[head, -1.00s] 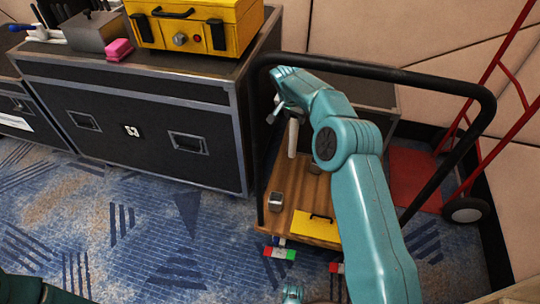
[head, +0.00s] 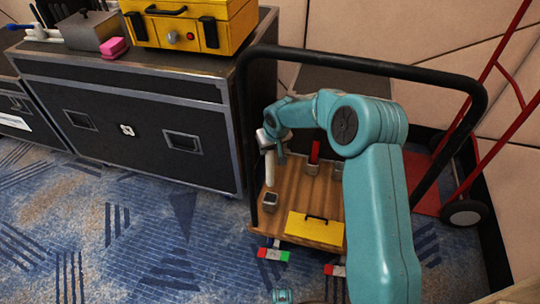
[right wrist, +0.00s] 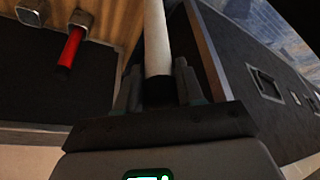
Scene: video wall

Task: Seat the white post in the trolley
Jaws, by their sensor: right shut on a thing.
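My right gripper (head: 269,146) is shut on the upper part of the white post (head: 269,170). The post hangs nearly upright over the left side of the trolley's wooden deck (head: 290,190). Its lower end appears just behind a square metal socket (head: 270,203) in the head view; I cannot tell its height above the deck. In the right wrist view the white post (right wrist: 156,38) runs away from the fingers. A red post (head: 315,152) stands in another socket (head: 312,170). A further socket (head: 338,173) is partly hidden by my arm. My left gripper is out of view.
A yellow case (head: 314,231) lies on the deck's front. The trolley's black handle (head: 370,68) arches over my right arm. A black flight case (head: 130,125) stands close on the left, and a red hand truck (head: 480,170) on the right.

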